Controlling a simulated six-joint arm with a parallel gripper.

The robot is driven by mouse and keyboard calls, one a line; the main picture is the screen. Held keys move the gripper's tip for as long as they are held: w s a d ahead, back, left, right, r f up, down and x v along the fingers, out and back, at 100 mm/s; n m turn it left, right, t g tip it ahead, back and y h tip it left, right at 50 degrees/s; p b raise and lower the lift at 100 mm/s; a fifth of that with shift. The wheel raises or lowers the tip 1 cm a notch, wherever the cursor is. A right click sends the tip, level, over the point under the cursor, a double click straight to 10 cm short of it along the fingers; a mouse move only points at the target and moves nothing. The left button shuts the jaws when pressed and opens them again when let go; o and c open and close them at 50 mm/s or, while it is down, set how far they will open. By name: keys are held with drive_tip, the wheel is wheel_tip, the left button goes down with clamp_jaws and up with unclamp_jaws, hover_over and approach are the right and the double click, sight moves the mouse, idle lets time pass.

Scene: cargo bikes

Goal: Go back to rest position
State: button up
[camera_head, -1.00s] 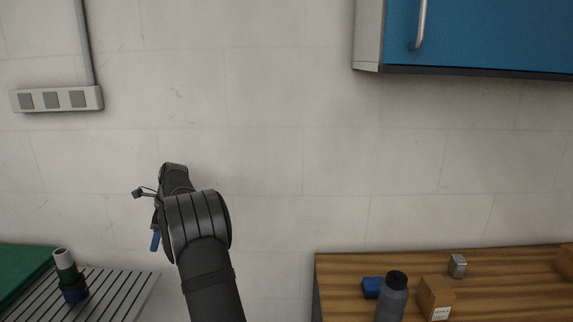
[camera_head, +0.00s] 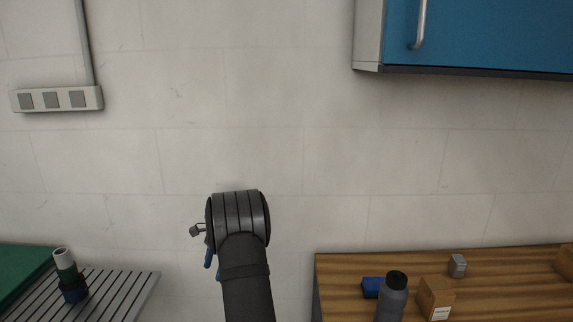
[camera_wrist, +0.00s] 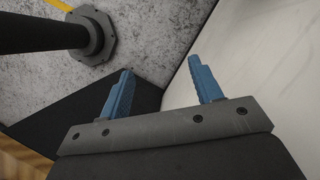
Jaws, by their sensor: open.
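My gripper (camera_wrist: 163,88) shows in the wrist view with its two blue fingers spread apart and nothing between them. In the head view my gripper (camera_head: 212,262) is mostly hidden behind my dark arm; only bits of the blue fingers show at its left side. The arm stands in front of the pale wall, between the slatted surface and the wooden table.
A wooden table (camera_head: 340,280) at the right holds a grey bottle (camera_head: 392,300), a blue item (camera_head: 372,287), cardboard boxes (camera_head: 436,298) and a small grey block (camera_head: 457,265). A slatted surface (camera_head: 115,295) at left holds a stacked cylinder (camera_head: 68,275). A blue cabinet (camera_head: 490,35) hangs above.

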drive_tip(key=s+d+f+n, duration=0.2)
drive_tip(key=d+f, duration=0.1)
drive_tip(key=d, duration=0.2)
drive_tip(key=s+d+f+n+g+h, duration=0.1)
drive_tip(key=d+f+n, duration=0.1)
drive_tip(key=d, duration=0.3)
drive_tip(key=shift+s+d+f, duration=0.35)
drive_tip(key=shift+f, duration=0.35)
